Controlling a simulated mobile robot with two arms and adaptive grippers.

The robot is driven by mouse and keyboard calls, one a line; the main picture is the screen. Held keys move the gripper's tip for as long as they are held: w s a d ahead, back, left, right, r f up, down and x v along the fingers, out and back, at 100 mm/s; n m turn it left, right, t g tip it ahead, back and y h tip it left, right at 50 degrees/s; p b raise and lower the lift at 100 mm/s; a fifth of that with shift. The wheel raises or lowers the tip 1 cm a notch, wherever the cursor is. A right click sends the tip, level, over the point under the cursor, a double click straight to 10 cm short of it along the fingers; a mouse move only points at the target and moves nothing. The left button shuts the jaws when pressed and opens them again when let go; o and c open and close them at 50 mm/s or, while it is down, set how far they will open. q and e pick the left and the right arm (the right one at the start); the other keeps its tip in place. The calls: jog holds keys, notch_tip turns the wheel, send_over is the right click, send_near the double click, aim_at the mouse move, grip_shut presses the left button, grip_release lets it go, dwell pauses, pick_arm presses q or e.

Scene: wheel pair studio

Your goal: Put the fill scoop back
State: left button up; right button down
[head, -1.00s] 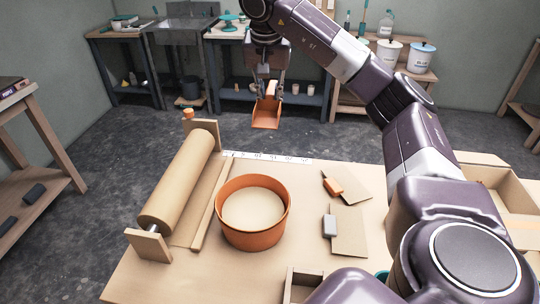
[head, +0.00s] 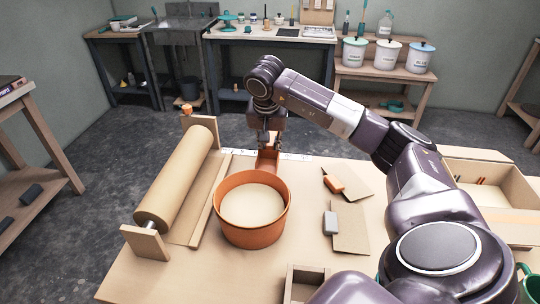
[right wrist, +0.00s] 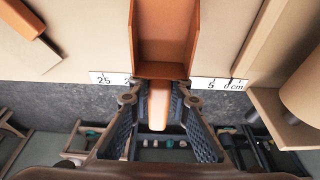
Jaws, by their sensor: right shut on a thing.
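The fill scoop (head: 267,160) is orange with a pale handle. My right gripper (head: 270,138) is shut on the scoop's handle. It holds the scoop at the far edge of the table, just behind the round orange tub (head: 254,236) of pale material. In the right wrist view the scoop (right wrist: 165,35) points away from the gripper (right wrist: 158,90), over the white ruler strip (right wrist: 218,84). I cannot tell whether the scoop touches the table. My left gripper is not in view.
A roller (head: 176,182) between wooden ends stands left of the tub. Boards with an orange block (head: 334,184) and a grey block (head: 330,224) lie to its right. A wooden box (head: 500,190) is at the far right, and a small open box (head: 304,284) at the front.

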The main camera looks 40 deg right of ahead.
aim_at(270, 158)
notch_tip(270, 158, down, 3)
jog(key=shift+r, duration=0.15)
jog(key=shift+f, duration=0.6)
jog(key=c, duration=1.8)
grip_release()
jog(key=shift+r, duration=0.15)
jog(key=v, duration=1.3)
